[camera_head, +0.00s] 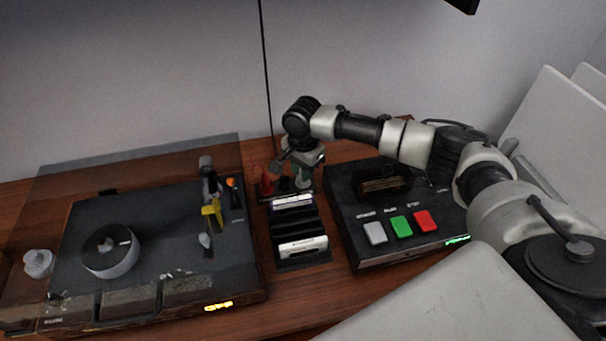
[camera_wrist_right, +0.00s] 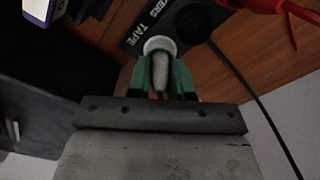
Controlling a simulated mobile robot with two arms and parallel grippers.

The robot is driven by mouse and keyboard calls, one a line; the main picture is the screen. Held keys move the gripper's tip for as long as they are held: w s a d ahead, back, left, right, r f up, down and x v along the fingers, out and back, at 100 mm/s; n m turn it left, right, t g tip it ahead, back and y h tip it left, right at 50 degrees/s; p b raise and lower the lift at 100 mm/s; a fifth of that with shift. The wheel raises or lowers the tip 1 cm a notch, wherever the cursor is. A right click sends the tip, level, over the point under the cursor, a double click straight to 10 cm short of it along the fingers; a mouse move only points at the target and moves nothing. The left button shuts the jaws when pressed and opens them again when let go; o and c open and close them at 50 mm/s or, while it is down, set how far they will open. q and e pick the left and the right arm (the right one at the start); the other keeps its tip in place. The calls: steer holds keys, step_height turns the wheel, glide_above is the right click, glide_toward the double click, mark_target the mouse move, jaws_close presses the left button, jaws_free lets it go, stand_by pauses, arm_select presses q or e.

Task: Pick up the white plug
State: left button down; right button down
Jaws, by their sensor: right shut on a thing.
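My right gripper (camera_head: 302,182) reaches down behind the tape rack in the head view. In the right wrist view its green fingers (camera_wrist_right: 168,88) are shut on the white plug (camera_wrist_right: 159,62), a pale piece with a round head. The plug is at the edge of a black holder (camera_wrist_right: 143,22) with white lettering that includes "TAPE". Whether it is clear of the holder I cannot tell. In the head view the plug is mostly hidden by the gripper. My left gripper is not in view.
A red plug (camera_head: 265,181) stands just left of my right gripper; a red piece (camera_wrist_right: 262,6) also shows in the wrist view. A tape rack (camera_head: 297,224) stands in front. A turntable (camera_head: 150,240) is left, a button box (camera_head: 385,250) right. The wall is close behind.

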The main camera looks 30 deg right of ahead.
steer(key=shift+r, duration=0.1)
step_height(320, 180, up, 10)
steer(key=shift+f, duration=0.1)
stand_by(0.3)
